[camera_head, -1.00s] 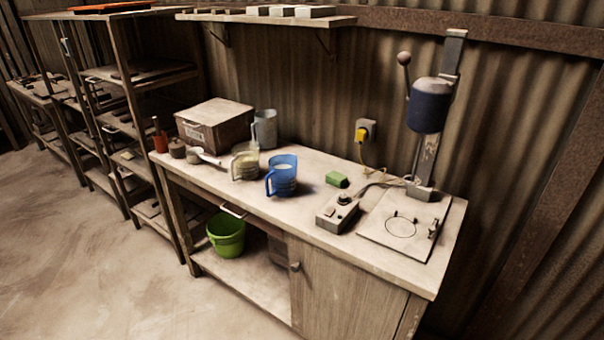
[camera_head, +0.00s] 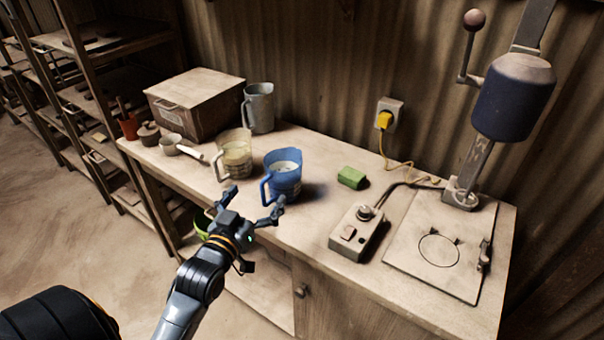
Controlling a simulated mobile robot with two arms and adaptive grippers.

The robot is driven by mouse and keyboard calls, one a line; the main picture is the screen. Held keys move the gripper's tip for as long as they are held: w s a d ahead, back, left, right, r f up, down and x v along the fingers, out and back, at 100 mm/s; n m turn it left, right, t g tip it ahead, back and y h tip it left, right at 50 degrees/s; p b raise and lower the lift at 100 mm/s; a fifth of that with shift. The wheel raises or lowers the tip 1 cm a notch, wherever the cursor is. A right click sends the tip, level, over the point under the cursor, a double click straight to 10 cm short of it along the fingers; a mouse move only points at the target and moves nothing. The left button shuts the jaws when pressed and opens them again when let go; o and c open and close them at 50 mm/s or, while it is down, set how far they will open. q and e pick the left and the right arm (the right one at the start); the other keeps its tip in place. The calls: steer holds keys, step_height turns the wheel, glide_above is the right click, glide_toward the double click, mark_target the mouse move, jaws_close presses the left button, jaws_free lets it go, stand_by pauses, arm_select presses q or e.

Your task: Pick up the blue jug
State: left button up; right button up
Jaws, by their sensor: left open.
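The blue jug (camera_head: 285,178) stands upright on the workbench, with its handle towards the front left and something pale inside. My left gripper (camera_head: 252,200) is open and empty in front of the jug, at the bench's front edge. Its two fingers are spread, one towards the left and one towards the right, near the jug's handle side. In the picture the right finger comes close to the jug's base; I cannot tell whether it touches. My right gripper is not in view.
A clear yellowish jug (camera_head: 235,155) stands just left of the blue jug, with a grey jug (camera_head: 258,107) behind. A green block (camera_head: 351,178), a switch box (camera_head: 358,232) and a press (camera_head: 512,97) are to the right. A wooden box (camera_head: 195,104) stands at the back left.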

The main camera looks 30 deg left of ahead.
mark_target(271, 175)
arm_select(q)
steer(key=w, duration=0.4)
steer(key=w+a+p, duration=0.1)
steer(key=w, duration=0.2)
steer(key=shift+r, duration=0.1)
steer(key=shift+w+a+f+p, duration=0.15)
steer(key=shift+w+f, duration=0.05)
steer(key=shift+w, duration=0.8)
steer(key=shift+w+a+f+p, duration=0.15)
steer(key=shift+w+a+p, duration=0.05)
steer(key=shift+w, duration=0.85)
steer(key=shift+w+a+f+p, duration=0.15)
steer(key=shift+w+f, duration=0.05)
steer(key=shift+w, duration=0.8)
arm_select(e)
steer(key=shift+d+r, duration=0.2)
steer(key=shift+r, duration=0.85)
arm_select(q)
steer(key=shift+s, duration=0.1)
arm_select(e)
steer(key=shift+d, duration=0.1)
arm_select(q)
steer(key=c, duration=1.4)
steer(key=shift+r, duration=0.15)
steer(key=shift+c, duration=0.7)
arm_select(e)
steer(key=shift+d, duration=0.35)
arm_select(q)
steer(key=shift+r, duration=0.1)
